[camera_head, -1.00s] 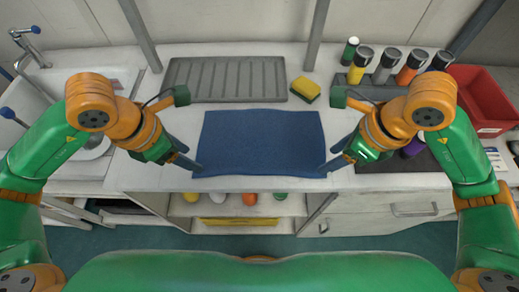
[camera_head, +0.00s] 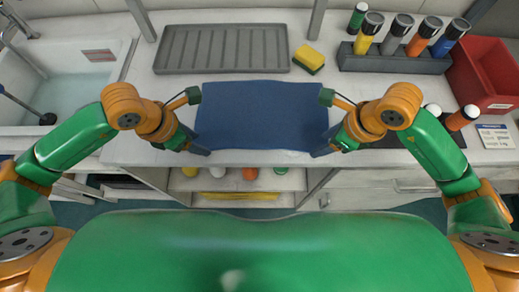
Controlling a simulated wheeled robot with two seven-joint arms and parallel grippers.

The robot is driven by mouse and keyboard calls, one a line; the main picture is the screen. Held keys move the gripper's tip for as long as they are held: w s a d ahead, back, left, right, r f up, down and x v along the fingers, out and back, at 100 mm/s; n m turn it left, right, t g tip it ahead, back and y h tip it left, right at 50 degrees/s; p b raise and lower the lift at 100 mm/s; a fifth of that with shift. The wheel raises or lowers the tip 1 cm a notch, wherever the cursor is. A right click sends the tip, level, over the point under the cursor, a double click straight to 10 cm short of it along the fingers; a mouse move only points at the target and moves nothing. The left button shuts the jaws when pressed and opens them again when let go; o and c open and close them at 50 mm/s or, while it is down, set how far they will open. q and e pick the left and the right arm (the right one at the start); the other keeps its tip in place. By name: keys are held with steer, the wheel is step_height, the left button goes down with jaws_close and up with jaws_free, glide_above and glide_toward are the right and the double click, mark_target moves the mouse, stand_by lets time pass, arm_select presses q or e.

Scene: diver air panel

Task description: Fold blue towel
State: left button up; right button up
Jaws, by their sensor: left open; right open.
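The blue towel (camera_head: 262,112) lies spread out on the white counter in the middle of the view, as one wide rectangle with no fold that I can see. My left gripper (camera_head: 198,146) is open at the towel's near left corner. My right gripper (camera_head: 324,148) is open at the near right corner. The fingertips are small and dark here, so I cannot tell whether they touch the cloth or whether any cloth lies between them.
A grey ribbed tray (camera_head: 222,50) and a yellow-green sponge (camera_head: 309,58) lie behind the towel. A rack (camera_head: 385,62) of several bottles and a red bin (camera_head: 488,75) stand at right. A sink (camera_head: 75,75) is at left. An open shelf (camera_head: 236,184) is below the counter's front edge.

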arm_select(q)
steer(key=shift+f, duration=0.15)
arm_select(e)
steer(key=shift+f, duration=0.2)
arm_select(q)
jaws_close()
arm_select(e)
jaws_close()
